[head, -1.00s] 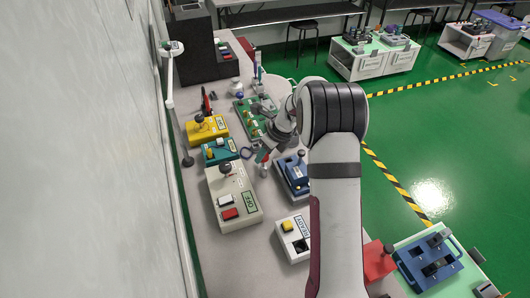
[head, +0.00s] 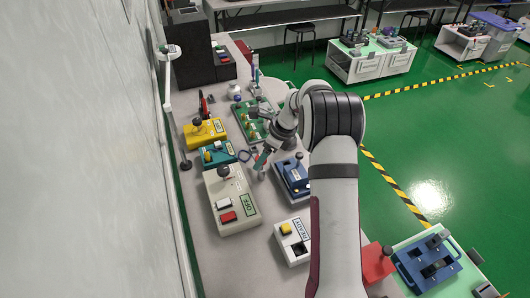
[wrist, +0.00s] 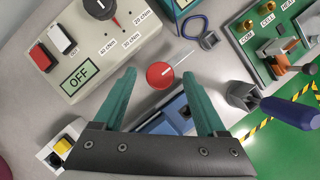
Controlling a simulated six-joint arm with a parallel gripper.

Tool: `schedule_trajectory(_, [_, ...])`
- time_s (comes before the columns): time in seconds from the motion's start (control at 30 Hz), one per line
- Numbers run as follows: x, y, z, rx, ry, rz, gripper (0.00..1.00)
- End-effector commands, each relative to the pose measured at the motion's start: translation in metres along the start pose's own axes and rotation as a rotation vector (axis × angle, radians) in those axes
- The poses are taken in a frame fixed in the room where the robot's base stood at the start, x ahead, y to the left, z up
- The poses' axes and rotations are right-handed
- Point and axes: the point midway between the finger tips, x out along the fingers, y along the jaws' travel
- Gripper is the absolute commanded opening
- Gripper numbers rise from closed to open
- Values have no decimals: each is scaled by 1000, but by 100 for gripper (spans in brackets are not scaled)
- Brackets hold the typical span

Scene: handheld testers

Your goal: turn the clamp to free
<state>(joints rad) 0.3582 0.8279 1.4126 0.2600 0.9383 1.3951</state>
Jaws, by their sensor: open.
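No part is labelled as the clamp, so I cannot tell which one it is. A blue device (head: 291,177) with a dark knobbed lever stands right of my gripper (head: 262,160) in the head view. In the wrist view the blue device (wrist: 168,118) shows partly between and below the green fingers, its lower part hidden by the gripper body. My gripper (wrist: 159,78) is open and holds nothing. A red round knob (wrist: 159,74) with a thin pale rod beside it shows between the fingertips; contact cannot be told.
A grey box (head: 228,198) marked OFF, with a black dial and red and white switches, stands left. A white READY box (head: 293,241) is nearer. Yellow (head: 205,133) and teal (head: 217,153) boxes and a green board (head: 252,118) stand farther back. A blue-handled tool (wrist: 280,108) is right of the fingers.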

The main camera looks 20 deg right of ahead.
Motion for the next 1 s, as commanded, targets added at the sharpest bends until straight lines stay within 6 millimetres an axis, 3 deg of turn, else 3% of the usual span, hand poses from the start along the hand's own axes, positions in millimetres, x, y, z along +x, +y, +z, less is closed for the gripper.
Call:
schedule_trajectory(0.17, [-25,-1,0,1,-2,-3,74])
schedule_trajectory(0.4, [-103,-1,0,0,-2,-5,74])
schedule_trajectory(0.6, [-146,-1,0,0,-1,-3,74])
schedule_trajectory(0.73, [-157,0,0,1,0,-1,74])
schedule_trajectory(1.0, [-158,0,0,0,0,0,74])
